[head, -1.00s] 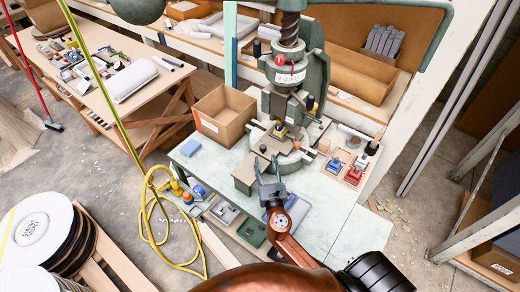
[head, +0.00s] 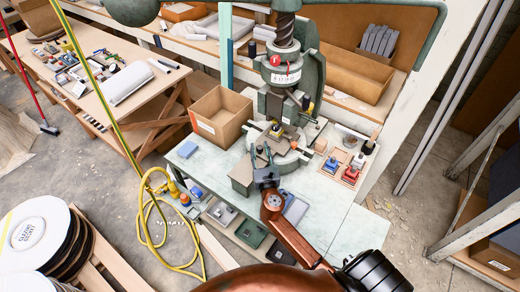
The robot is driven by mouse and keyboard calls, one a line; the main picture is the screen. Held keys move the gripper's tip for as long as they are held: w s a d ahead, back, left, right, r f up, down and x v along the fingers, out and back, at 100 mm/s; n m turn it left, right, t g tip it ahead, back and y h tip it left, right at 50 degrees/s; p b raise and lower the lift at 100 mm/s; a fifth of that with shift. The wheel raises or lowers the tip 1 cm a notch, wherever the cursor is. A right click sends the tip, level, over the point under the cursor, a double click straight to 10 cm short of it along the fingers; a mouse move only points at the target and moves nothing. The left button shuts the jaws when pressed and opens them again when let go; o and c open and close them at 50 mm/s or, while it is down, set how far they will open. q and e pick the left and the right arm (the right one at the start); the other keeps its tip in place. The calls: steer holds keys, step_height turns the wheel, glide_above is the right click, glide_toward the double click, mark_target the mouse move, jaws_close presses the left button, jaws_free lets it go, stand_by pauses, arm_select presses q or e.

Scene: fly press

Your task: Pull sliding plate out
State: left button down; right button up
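The green fly press (head: 281,75) stands on the pale bench, its screw and ram above a round base. A flat grey-brown plate (head: 241,174), which looks like the sliding plate, sticks out at the front left of the base. A small yellow and dark part (head: 277,130) sits under the ram. Whether a finger touches the plate I cannot tell. My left gripper is not in view.
An open cardboard box (head: 221,115) stands left of the press. Wooden trays with blue and red parts (head: 350,174) lie to the right. The bench's front right is clear.

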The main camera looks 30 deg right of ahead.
jaws_close()
stand_by(0.3)
steer(key=shift+a, duration=0.1)
steer(key=s+a+p, duration=0.1)
steer(key=s+a, duration=0.2)
steer(key=a, duration=0.5)
steer(key=s+a+p, duration=0.1)
steer(key=s+a, duration=0.2)
steer(key=a, duration=0.4)
steer(key=shift+s+a+p, duration=0.3)
steer(key=shift+a+p, duration=0.05)
steer(key=shift+p, duration=0.05)
steer(key=shift+o, duration=1.4)
jaws_free()
steer(key=shift+s, duration=0.1)
steer(key=v, duration=1.1)
steer(key=shift+s+a, duration=0.2)
steer(key=shift+s, duration=0.15)
